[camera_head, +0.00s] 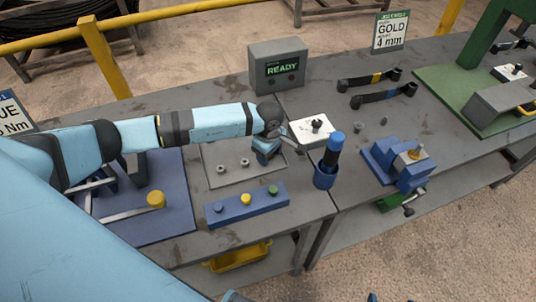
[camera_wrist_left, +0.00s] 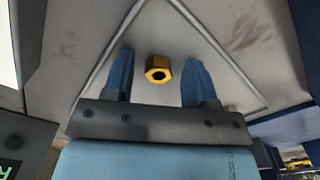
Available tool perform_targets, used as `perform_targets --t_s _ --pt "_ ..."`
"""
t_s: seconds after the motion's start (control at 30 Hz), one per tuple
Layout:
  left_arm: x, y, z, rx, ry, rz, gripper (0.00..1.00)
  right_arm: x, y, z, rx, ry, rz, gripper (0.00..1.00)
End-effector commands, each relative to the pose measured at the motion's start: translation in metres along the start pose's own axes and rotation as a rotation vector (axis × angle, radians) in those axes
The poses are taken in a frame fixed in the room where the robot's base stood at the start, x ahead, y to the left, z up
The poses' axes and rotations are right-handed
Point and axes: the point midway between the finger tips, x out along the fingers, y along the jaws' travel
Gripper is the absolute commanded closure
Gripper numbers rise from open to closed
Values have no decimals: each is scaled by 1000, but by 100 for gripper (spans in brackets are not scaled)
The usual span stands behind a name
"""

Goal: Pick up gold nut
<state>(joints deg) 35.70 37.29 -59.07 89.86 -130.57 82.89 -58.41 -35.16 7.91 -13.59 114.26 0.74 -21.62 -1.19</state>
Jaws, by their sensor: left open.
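The gold nut (camera_wrist_left: 159,67) shows in the left wrist view on the grey tray (camera_wrist_left: 213,50), between my open left fingers with space on both sides. It does not touch either finger there. In the head view my left gripper (camera_head: 266,157) is low over the right part of the tray (camera_head: 212,151), and it hides the gold nut. How high the fingers are above the tray is hard to tell. My right gripper does not show clearly.
Two grey nuts (camera_head: 221,169) lie on the tray left of my gripper. A blue button block (camera_head: 229,211) is in front, and a blue cup with a driver (camera_head: 325,176) stands to the right. A white block (camera_head: 312,130) and the READY box (camera_head: 277,66) are behind.

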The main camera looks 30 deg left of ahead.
Motion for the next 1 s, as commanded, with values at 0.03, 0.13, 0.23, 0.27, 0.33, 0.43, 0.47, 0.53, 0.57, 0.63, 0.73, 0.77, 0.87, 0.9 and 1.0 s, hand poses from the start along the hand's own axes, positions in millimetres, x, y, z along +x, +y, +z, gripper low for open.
perform_targets --t_s 0.03,0.13,0.23,0.27,0.33,0.43,0.47,0.53,0.57,0.63,0.73,0.77,0.87,0.9,1.0 --pt "0 0 0 0 0 1 48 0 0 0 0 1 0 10" --pt "0 0 0 0 0 1 48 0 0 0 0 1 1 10" --pt "0 0 0 0 0 0 69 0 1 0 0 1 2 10" --pt "0 0 0 0 0 0 76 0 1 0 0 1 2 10" --pt "0 0 0 0 0 0 92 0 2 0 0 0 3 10" --pt "-1 0 0 0 0 1 93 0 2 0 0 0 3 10" --pt "-1 0 0 0 0 1 93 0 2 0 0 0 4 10" --pt "-1 0 0 0 0 1 93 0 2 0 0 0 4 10" --pt "-1 0 0 0 0 1 93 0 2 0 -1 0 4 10" --pt "-1 0 0 0 0 1 93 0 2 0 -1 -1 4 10" --pt "-4 1 -1 0 1 1 93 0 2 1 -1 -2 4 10" --pt "-5 1 -1 0 1 1 93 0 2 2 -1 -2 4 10" --pt "-13 1 -1 0 1 3 93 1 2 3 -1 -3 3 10" --pt "-18 1 -1 0 1 4 93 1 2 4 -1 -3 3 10" --pt "-35 1 -1 1 1 4 93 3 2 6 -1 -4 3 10"
